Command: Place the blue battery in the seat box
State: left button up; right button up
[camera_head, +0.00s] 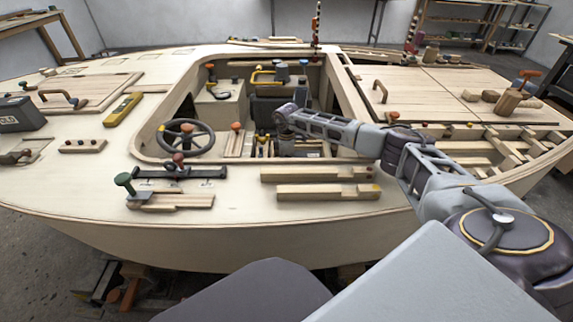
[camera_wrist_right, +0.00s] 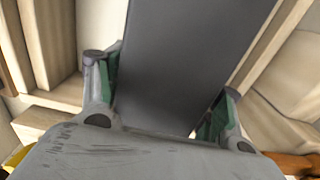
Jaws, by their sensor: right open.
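My right arm reaches from the right into the boat's cockpit in the head view; the jaws are hidden below its wrist. In the right wrist view my right gripper (camera_wrist_right: 163,105) is open, its green-padded fingers apart. A dark grey slab-like thing (camera_wrist_right: 185,60) spans the gap between them; I cannot tell whether it lies between or beyond the fingers. In the head view a dark block (camera_head: 266,108) sits in the cockpit beside the wrist. No thing is clearly a blue battery. A light box (camera_head: 222,105) stands in the cockpit's left side; I cannot tell if it is the seat box.
A steering wheel (camera_head: 186,138) stands at the cockpit's front left. Two wooden bars (camera_head: 318,174) lie on the near deck. A dark labelled box (camera_head: 20,114) and a yellow tool (camera_head: 123,109) are on the left deck.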

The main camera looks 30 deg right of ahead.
jog(key=shift+r, duration=0.7)
notch_tip(320, 180, up, 9)
jog(key=p, duration=0.3)
jog(key=shift+r, duration=0.75)
pick_arm(q)
jog(key=shift+g+y, duration=0.3)
jog(key=shift+g, duration=0.3)
jog(key=f, duration=0.3)
jog(key=a+f, duration=0.1)
jog(key=f, duration=0.1)
jog(key=shift+s+d, duration=0.1)
jog(key=shift+s, duration=0.1)
jog(key=shift+f+p, duration=0.1)
jog(key=shift+p, duration=0.25)
pick_arm(e)
jog(key=shift+r, duration=0.15)
